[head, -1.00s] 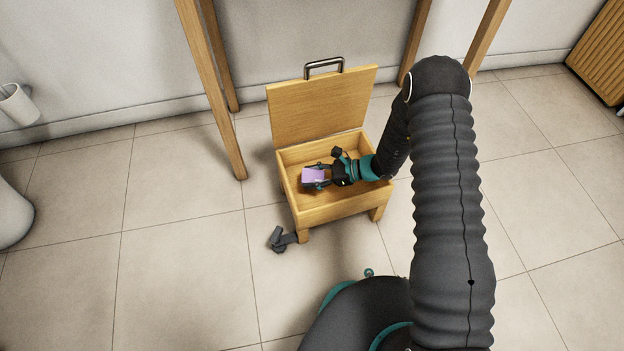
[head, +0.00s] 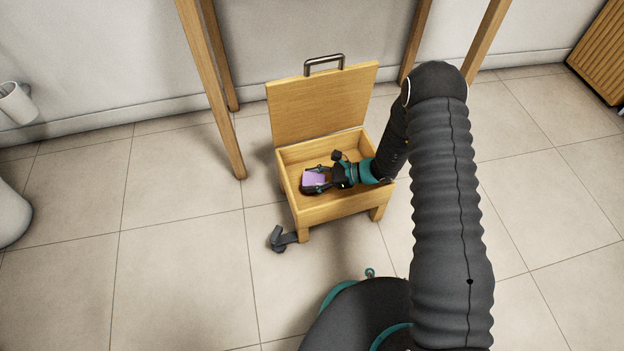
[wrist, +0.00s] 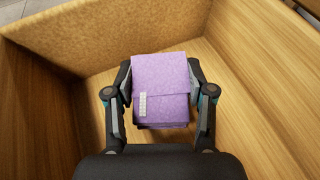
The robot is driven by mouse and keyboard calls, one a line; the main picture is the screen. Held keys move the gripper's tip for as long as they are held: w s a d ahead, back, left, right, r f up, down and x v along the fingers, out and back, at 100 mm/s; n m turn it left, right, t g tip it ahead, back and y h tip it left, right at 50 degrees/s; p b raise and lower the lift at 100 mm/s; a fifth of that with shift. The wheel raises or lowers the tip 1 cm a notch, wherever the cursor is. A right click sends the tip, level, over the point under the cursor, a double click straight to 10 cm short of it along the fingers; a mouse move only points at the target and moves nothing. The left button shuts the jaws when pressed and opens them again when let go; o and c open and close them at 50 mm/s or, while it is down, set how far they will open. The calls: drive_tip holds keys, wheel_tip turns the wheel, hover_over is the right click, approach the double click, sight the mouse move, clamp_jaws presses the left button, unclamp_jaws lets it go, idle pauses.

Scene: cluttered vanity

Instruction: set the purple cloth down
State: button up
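The purple cloth (wrist: 162,85) is a folded, squarish bundle with a small pale patterned tag at its lower left in the wrist view. It also shows in the head view (head: 314,178), inside the left part of the open wooden box (head: 345,207). My gripper (wrist: 160,75) has one finger against each side of the cloth and is shut on it. In the head view my gripper (head: 317,179) reaches into the box from the right, low inside it. A dark patch shows under the cloth's near edge; whether the cloth touches the box floor is hidden.
The box's lid (head: 322,107) stands open at the back, with a metal handle on top. The box walls surround my gripper closely. A dark grey object (head: 281,239) lies on the floor by the box's front left leg. Wooden legs (head: 212,90) stand behind.

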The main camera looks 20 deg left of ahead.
drive_tip(key=shift+o, duration=1.3)
drive_tip(key=shift+f, duration=0.25)
drive_tip(key=shift+s+r, duration=0.1)
